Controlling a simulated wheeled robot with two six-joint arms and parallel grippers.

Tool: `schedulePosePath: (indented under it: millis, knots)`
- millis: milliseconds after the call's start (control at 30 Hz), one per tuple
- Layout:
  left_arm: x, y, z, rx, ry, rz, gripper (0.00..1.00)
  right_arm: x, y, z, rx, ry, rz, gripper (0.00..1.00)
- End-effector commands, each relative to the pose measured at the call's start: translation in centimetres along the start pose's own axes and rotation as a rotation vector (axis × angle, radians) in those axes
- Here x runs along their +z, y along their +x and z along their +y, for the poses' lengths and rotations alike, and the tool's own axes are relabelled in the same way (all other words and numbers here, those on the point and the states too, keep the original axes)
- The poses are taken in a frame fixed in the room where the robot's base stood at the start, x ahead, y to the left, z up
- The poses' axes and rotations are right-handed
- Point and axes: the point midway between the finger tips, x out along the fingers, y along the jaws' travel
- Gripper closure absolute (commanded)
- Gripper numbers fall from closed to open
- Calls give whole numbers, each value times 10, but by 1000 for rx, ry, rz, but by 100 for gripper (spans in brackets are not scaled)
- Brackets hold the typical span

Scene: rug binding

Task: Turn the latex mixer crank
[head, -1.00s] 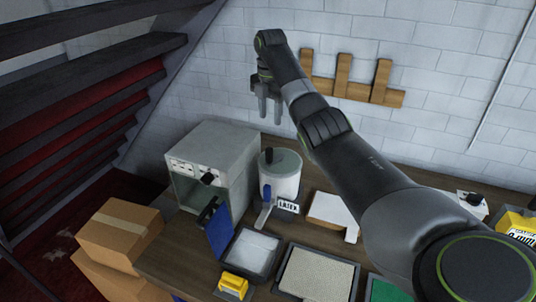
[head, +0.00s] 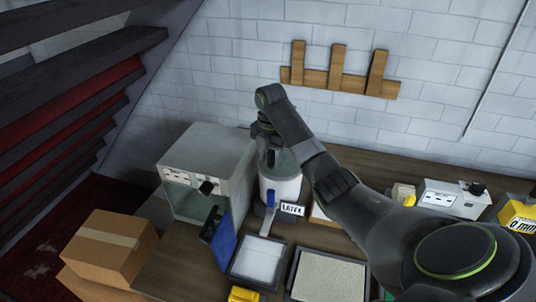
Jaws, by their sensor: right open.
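The latex mixer (head: 283,188) is a white cylindrical pot with a dark grey lid, standing on the table right of the grey box. A "LATEX" label (head: 292,209) is at its front, and a blue-handled part (head: 270,199) sits low on its front. My right gripper (head: 267,158) points down over the mixer's lid, with its jaws open. The crank on the lid is hidden behind the gripper, so I cannot tell whether the fingers touch it. My left gripper is out of view.
A grey box with an open front (head: 207,160) stands close left of the mixer. A control box (head: 452,202) stands right. Cardboard boxes (head: 106,248) are at left.

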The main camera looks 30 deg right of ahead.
Motion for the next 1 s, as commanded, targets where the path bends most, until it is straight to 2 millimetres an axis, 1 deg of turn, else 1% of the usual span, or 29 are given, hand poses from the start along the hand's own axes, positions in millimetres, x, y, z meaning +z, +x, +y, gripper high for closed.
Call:
schedulePosePath:
  millis: [200, 300, 367, 633, 1000]
  knots:
    - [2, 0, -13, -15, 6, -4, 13, 0, 3, -1, 1, -3, 0, 58]
    - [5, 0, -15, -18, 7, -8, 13, 1, 3, -1, 0, -2, 0, 58]
    - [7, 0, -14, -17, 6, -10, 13, 1, 3, -1, 0, -2, -1, 65]
    - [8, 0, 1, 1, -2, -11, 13, 0, 3, -1, 0, -2, 0, 100]
    - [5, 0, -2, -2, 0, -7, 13, -1, 3, 1, 0, 28, 3, 100]
